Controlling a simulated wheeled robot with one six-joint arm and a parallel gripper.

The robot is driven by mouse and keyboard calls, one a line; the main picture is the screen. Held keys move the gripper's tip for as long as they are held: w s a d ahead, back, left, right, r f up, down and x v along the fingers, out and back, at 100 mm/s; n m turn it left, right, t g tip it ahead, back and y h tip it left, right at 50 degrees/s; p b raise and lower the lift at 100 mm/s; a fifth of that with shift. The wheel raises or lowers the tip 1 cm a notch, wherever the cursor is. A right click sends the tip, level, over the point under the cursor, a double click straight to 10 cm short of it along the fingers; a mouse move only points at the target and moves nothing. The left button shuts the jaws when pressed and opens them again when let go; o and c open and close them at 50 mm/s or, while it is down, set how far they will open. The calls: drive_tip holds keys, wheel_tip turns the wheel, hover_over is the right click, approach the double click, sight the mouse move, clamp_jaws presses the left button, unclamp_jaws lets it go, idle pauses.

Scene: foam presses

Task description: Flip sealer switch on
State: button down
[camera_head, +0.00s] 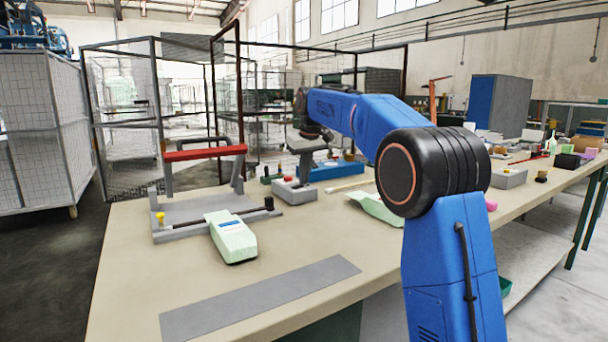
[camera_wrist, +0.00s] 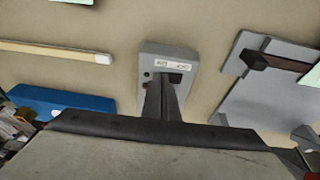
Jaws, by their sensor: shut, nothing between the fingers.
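The grey switch box (camera_head: 293,192) stands on the table right of the sealer, with a small red part on top. In the wrist view the box (camera_wrist: 152,55) shows a white label with two unreadable marks and a dark switch (camera_wrist: 176,78), partly covered by my fingers. I cannot tell which way the switch is set. The sealer (camera_head: 205,153) has a red bar over a grey base; part of its base (camera_wrist: 262,95) shows at right in the wrist view. My gripper (camera_head: 303,178) is shut and empty, pointing down over the box. Contact with the switch is unclear.
A pale green pack (camera_head: 231,236) lies against the sealer's front. A grey strip (camera_head: 255,298) lies near the table's front edge. A blue block (camera_head: 332,170) and a pale bar (camera_wrist: 55,52) are near the box. Wire-mesh fencing (camera_head: 125,120) stands behind the table.

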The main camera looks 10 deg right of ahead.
drive_tip(key=shift+d+f+y, duration=0.25)
drive_tip(key=shift+f+y, duration=0.1)
drive_tip(key=shift+y, duration=0.05)
drive_tip(key=shift+a, duration=0.15)
drive_tip(key=shift+s+a+r, duration=0.2)
drive_tip(key=shift+a+r, duration=0.1)
drive_tip(key=shift+a, duration=0.4)
